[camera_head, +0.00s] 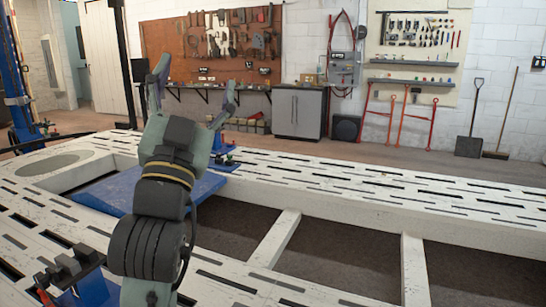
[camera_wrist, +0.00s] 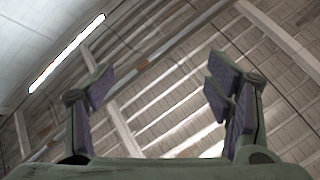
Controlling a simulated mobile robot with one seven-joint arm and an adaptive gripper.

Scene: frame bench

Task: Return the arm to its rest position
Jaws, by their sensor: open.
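My gripper (camera_head: 192,98) is raised above the white frame bench (camera_head: 350,187) in the head view, its two fingers pointing up and spread apart. In the wrist view my gripper (camera_wrist: 160,92) shows open, with nothing between the fingers. Behind them is only the ceiling with its beams and a lit strip lamp (camera_wrist: 66,55). My arm rises from the lower left of the head view, in front of the bench.
Blue-based clamps stand at the front left (camera_head: 88,290) and behind my gripper. The bench has open gaps between its beams. A grey cabinet (camera_head: 299,111) and tool boards line the back wall.

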